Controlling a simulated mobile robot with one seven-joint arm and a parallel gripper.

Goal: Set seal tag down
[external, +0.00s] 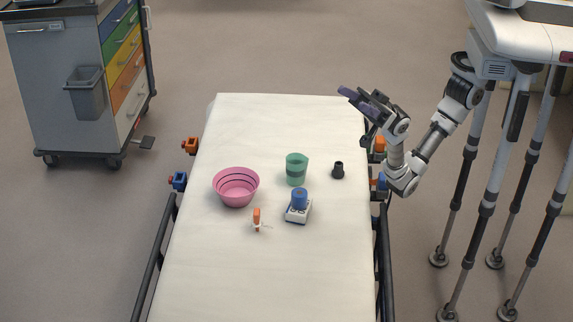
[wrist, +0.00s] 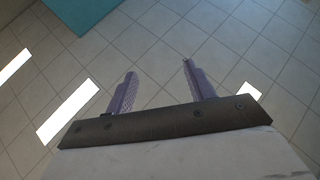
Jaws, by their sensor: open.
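A small orange and white piece (external: 257,220), which looks like the seal tag, is on the white stretcher sheet (external: 220,275) in front of the pink bowl. Its orange part stands up and a thin pale strip sticks out to the right. My gripper (external: 358,96) is raised near the far right corner of the stretcher, well away from the tag. In the wrist view its two purple fingers (wrist: 158,70) are spread apart with nothing between them. The tag is not in the wrist view.
A pink bowl (external: 236,187), green cup (external: 297,169), small black piece (external: 338,170) and blue-and-white block-like item (external: 299,206) stand on the sheet. Dark side rails (external: 386,262) flank it. A drawer cart (external: 75,85) stands left. The sheet's near part is clear.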

